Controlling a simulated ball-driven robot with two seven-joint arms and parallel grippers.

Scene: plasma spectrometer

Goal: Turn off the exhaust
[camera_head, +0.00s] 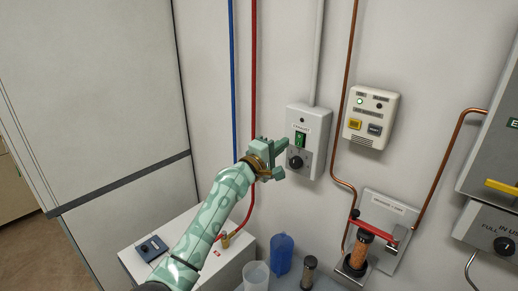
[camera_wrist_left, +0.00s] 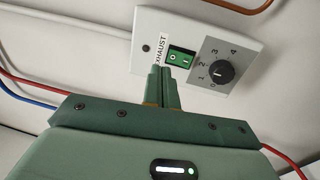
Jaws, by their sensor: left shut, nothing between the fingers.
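The exhaust control is a pale grey wall box (camera_head: 318,128), also in the left wrist view (camera_wrist_left: 153,22). It carries a green rocker switch (camera_head: 300,139), clear in the left wrist view (camera_wrist_left: 181,56), and a black dial knob (camera_head: 296,162) with a numbered scale, also in the left wrist view (camera_wrist_left: 222,72). The "EXHAUST" label (camera_wrist_left: 161,48) is partly hidden by my fingers. My left gripper (camera_head: 283,158) is shut and empty, pointing at the box. In the left wrist view its fingertips (camera_wrist_left: 165,72) appear just beside the rocker; I cannot tell whether they touch. My right gripper is not in view.
A pale alarm panel (camera_head: 372,115) and copper pipes are on the wall to the right. A red-handled valve assembly (camera_head: 375,233) is lower right. Red (camera_head: 253,70) and blue pipes run left of the box. A blue bottle (camera_head: 282,254) and a white bench unit (camera_head: 190,245) stand below.

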